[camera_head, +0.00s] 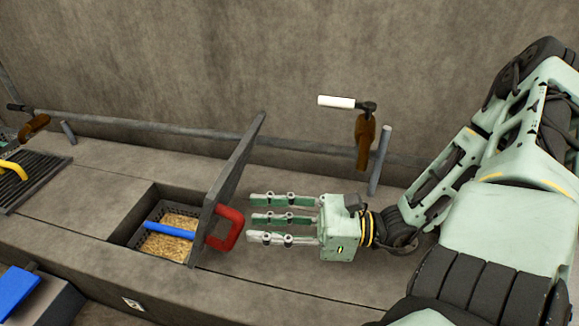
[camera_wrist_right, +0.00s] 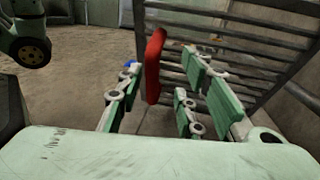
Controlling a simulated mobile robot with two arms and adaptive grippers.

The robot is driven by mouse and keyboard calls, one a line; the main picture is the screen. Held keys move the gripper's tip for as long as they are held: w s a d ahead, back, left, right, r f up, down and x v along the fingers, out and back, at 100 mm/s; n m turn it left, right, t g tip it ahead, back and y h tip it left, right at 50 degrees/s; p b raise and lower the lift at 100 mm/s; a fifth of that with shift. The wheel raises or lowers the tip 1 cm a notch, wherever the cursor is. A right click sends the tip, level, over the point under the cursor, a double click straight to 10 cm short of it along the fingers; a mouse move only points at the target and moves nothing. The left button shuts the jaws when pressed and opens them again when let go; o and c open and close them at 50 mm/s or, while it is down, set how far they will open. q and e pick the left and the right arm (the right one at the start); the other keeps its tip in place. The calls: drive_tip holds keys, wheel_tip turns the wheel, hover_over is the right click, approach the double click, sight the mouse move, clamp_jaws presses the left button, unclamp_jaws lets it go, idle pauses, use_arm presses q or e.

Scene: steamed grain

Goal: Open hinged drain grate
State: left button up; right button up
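The hinged drain grate (camera_head: 228,170) stands raised, tilted near upright, at the right side of an open rectangular pit. Its red handle (camera_head: 226,230) sticks out to the right, towards my right gripper (camera_head: 283,218). My right gripper is open, its fingers extended to the left, with the tips just right of the red handle. In the right wrist view the red handle (camera_wrist_right: 154,66) and the grate's bars (camera_wrist_right: 240,45) are just beyond the fingers. I cannot tell if a finger touches the handle. My left gripper does not show in the head view.
In the pit lies a dark basket (camera_head: 150,215) of grain with a blue handle (camera_head: 169,230). Another grate (camera_head: 28,180) with a yellow handle is at the left. A blue object (camera_head: 14,290) is at the lower left.

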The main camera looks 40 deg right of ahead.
drive_tip(key=shift+v, duration=2.1)
